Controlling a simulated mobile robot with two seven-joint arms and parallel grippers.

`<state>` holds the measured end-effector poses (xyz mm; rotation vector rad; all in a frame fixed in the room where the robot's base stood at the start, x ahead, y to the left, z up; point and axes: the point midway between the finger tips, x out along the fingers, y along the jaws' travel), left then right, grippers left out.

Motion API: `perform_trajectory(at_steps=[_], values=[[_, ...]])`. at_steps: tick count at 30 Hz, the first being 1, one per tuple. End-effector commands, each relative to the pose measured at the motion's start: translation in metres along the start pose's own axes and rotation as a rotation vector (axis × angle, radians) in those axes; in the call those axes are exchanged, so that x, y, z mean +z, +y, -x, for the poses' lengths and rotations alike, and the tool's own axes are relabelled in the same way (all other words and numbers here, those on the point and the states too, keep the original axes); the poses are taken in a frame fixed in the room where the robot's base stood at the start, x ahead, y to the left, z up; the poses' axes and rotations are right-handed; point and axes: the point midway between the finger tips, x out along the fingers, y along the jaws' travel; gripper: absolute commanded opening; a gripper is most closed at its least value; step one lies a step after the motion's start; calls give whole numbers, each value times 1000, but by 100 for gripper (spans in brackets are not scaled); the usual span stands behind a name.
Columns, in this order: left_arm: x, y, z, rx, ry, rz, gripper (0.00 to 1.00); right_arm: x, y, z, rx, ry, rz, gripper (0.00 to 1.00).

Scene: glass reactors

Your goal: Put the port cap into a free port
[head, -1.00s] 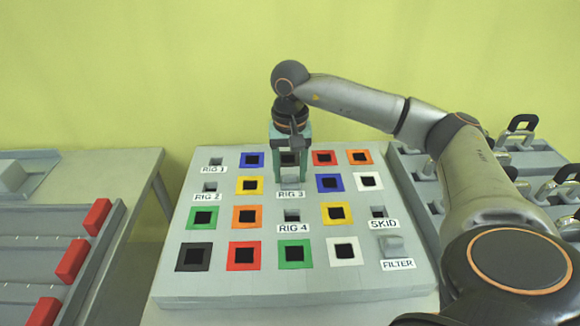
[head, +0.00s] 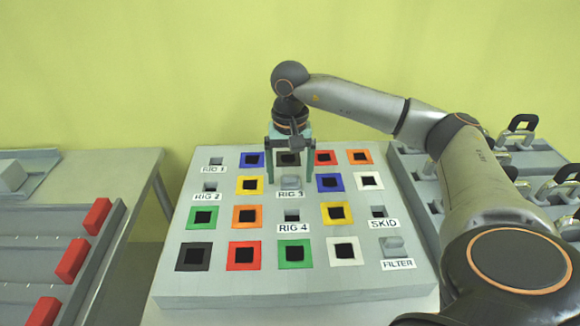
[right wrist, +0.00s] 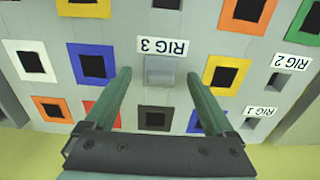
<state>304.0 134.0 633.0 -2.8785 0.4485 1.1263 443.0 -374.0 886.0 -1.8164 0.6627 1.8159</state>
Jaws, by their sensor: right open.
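A grey port cap (head: 290,183) sits in the RIG 3 port of the grey panel (head: 240,290). It also shows in the right wrist view (right wrist: 160,70), beside the upside-down RIG 3 label. My right gripper (head: 289,181) is open above the panel, its green fingers spread to either side of the cap and apart from it. Another grey cap (head: 392,244) sits at the FILTER port. The RIG 1, RIG 2, RIG 4 and SKID ports show dark openings. My left gripper is out of view.
Coloured square frames with dark openings fill the rest of the panel. A table at left holds a grey rack (head: 30,255) with red blocks (head: 72,260). A grey rack (head: 420,187) with handled items (head: 516,133) stands at right, partly behind my right arm.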

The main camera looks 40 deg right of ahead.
Motion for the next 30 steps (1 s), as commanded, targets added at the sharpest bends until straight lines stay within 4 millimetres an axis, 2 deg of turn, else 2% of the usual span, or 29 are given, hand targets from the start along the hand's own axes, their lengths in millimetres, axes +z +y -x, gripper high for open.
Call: perform_trajectory(at_steps=[5, 12, 18, 24, 30], values=[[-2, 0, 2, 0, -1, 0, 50, 0, -1, 22, -4, 2, 0, 89], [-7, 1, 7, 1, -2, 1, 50, 0, -1, 76, -5, 3, 1, 89], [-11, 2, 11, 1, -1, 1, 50, 0, 0, 112, -2, 2, 0, 89], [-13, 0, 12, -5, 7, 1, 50, 0, 0, 125, -1, 0, 0, 89], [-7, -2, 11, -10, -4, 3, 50, 0, 0, 125, 0, -1, 0, 89]])
